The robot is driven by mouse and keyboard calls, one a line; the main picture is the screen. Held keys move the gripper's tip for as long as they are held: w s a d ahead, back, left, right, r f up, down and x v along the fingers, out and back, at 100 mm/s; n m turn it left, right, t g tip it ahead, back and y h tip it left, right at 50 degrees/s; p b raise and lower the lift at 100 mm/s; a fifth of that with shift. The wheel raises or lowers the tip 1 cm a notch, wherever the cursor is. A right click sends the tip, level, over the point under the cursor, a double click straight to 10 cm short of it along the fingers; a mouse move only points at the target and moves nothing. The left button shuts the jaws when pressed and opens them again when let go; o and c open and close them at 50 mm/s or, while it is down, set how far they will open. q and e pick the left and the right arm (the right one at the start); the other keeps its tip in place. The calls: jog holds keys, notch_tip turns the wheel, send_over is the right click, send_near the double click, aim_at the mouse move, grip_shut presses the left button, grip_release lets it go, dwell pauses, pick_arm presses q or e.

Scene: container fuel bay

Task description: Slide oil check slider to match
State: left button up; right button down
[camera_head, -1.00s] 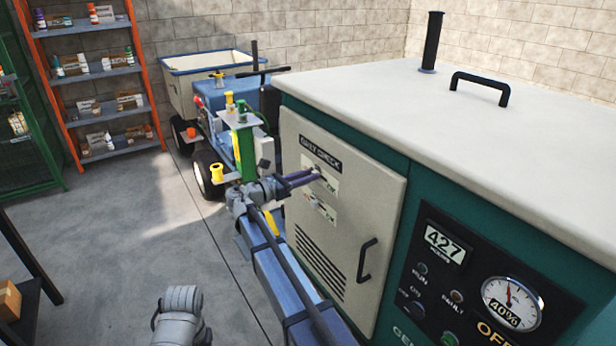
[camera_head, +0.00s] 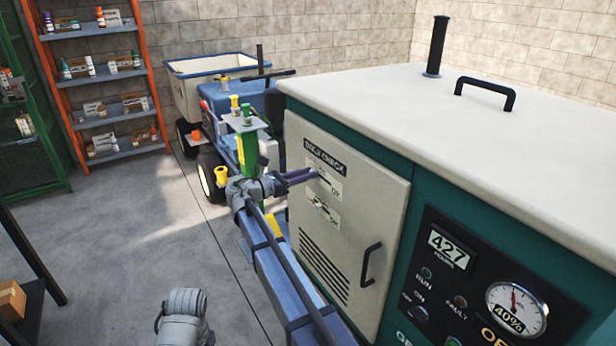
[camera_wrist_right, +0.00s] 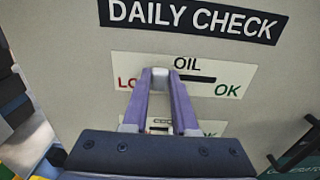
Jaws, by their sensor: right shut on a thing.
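The oil slider's label plate (camera_wrist_right: 240,75) is on the cream door under the DAILY CHECK sign. It reads LO at the left and OK at the right, with a dark slot (camera_wrist_right: 198,78) between. My right gripper (camera_wrist_right: 160,76) is shut on the pale slider knob (camera_wrist_right: 160,72), at the slot's left part, nearer LO than OK. The fingers hide part of LO and much of the knob. In the head view my right gripper (camera_head: 314,174) reaches the same label from the left. My left gripper is not in view.
A second label plate (camera_head: 320,211) sits just below, partly behind my fingers in the wrist view. The door has a black handle (camera_head: 370,265) and vents. A gauge panel (camera_head: 465,290) is at the right. A blue cart (camera_head: 235,105) stands behind my right arm. Open floor lies left.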

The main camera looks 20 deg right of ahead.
jog(key=c, duration=0.7)
grip_release()
jog(key=shift+w, duration=0.2)
jog(key=shift+a, duration=0.15)
jog(key=a, duration=0.5)
jog(key=s+a, duration=0.1)
jog(key=a, duration=0.1)
jog(key=shift+a, duration=0.25)
